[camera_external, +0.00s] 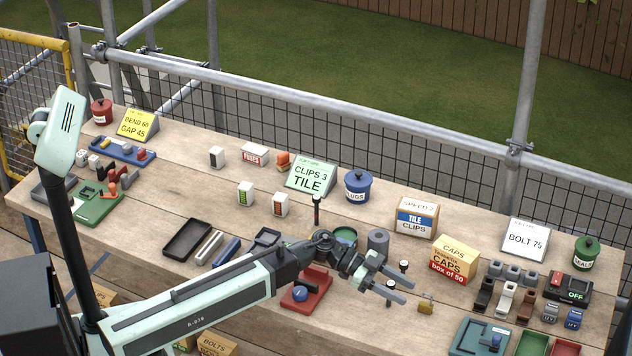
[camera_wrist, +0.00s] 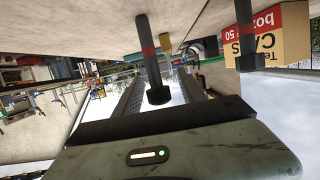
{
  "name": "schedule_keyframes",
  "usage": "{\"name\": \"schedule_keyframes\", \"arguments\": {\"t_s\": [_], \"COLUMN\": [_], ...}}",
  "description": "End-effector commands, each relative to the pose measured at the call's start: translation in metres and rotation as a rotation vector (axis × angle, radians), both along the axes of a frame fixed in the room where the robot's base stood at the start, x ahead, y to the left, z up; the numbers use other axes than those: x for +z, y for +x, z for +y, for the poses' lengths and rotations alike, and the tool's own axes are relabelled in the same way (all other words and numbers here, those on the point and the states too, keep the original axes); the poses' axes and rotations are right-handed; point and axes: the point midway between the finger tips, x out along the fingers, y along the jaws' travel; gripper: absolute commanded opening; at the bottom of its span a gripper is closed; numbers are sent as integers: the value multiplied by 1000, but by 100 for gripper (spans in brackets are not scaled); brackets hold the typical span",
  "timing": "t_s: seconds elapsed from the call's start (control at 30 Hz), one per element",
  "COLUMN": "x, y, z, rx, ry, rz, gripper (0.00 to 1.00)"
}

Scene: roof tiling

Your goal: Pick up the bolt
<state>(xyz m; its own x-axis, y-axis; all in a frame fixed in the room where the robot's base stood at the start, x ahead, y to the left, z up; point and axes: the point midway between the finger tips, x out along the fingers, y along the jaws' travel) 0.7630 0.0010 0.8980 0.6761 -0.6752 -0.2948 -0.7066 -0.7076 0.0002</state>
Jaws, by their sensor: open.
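Dark bolts stand upright on the wooden bench. One bolt (camera_external: 391,285) is at my gripper (camera_external: 408,294), seemingly between the open fingers. In the wrist view, where the bench is at the top, a dark bolt with a red band (camera_wrist: 150,55) stands in front of the gap between my open fingers (camera_wrist: 160,80), its head toward the camera. I cannot tell whether it touches a finger. A second bolt (camera_external: 404,266) stands just behind my gripper; a dark bolt (camera_wrist: 245,38) also shows at right in the wrist view. Another bolt (camera_external: 316,208) stands further left.
The yellow and red caps box (camera_external: 454,259) stands behind and right of my gripper. A grey cylinder (camera_external: 378,242) is close behind it. A small brass padlock-like piece (camera_external: 426,306) lies to the right. A bolt sign (camera_external: 525,240) stands at right.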

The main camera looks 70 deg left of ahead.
Motion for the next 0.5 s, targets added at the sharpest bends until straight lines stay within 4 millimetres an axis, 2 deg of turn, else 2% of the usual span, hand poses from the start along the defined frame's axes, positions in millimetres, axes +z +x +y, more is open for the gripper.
{"name": "schedule_keyframes", "arguments": {"t_s": [0.07, 0.2, 0.23, 0.5], "x": [1, 1, 1, 1], "y": [0, 0, 0, -1], "z": [0, 0, 0, 0], "rx": [0, 0, 0, 0], "ry": [0, 0, 0, 0], "rz": [0, 0, 0, 0], "gripper": [45, 6, 0, 0]}}
